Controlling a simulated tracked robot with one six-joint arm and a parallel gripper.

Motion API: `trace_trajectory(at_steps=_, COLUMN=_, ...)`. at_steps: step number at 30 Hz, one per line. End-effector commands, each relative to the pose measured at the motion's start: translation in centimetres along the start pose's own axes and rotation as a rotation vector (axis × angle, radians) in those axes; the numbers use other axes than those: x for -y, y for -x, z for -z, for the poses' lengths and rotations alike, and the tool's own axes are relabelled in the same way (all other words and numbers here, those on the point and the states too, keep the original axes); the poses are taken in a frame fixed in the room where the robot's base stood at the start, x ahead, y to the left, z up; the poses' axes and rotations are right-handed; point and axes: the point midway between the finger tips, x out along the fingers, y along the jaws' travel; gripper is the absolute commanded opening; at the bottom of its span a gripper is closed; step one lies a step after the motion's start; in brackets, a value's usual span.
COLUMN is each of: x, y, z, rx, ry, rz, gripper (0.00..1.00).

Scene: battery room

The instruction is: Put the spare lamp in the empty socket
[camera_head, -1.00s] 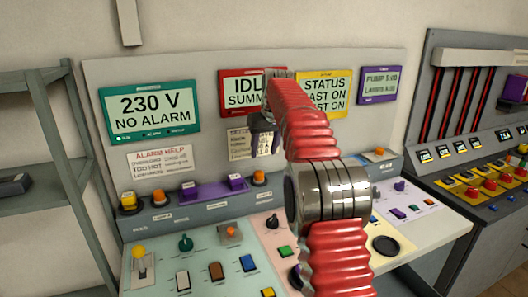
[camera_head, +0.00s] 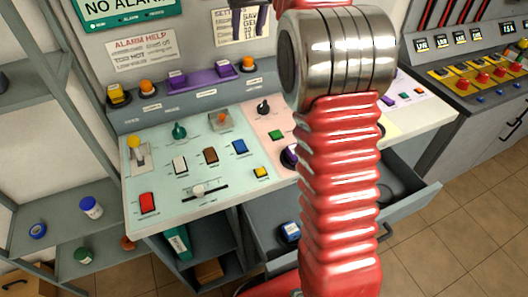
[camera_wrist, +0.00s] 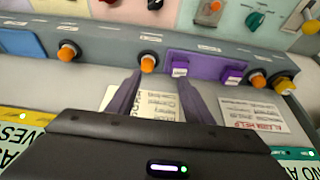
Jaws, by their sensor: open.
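My gripper (camera_wrist: 160,80) is open and empty in the wrist view, its two dark purple fingers pointing toward the ledge of the console. In the head view only its finger ends (camera_head: 248,20) show at the top edge. On the ledge stand orange lamps, one (camera_head: 247,64) near the gripper and another (camera_head: 146,88) beside a yellow lamp or button (camera_head: 115,92). In the wrist view an orange lamp (camera_wrist: 148,64) lies ahead of the fingers, apart from them, and another (camera_wrist: 66,53) stands left. I cannot tell which lamp is the spare or where the empty socket is.
Purple blocks (camera_head: 177,79) sit between the lamps. An open drawer (camera_head: 408,205) juts out below the console. A small blue and white item (camera_head: 290,232) lies below the console's front edge. Grey shelves (camera_head: 62,205) stand left. Tiled floor (camera_head: 470,215) is clear at right.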

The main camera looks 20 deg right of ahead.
Motion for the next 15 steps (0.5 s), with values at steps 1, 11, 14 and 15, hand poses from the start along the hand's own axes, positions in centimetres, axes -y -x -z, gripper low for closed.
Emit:
trace_trajectory(at_steps=1, x=0.7, y=1.1, z=-0.8, rx=-0.005, ry=0.001, rz=0.000, gripper=0.47)
trace_trajectory(at_steps=11, x=4.3, y=5.6, z=-7.0, rx=-0.020, ry=0.001, rz=-0.004, gripper=0.47)
trace_trajectory(at_steps=14, x=5.3, y=6.7, z=-9.2, rx=-0.024, ry=0.000, rz=-0.004, gripper=0.47)
trace_trajectory(at_steps=15, x=5.8, y=7.0, z=-10.1, rx=-0.026, ry=0.000, rz=-0.004, gripper=0.47)
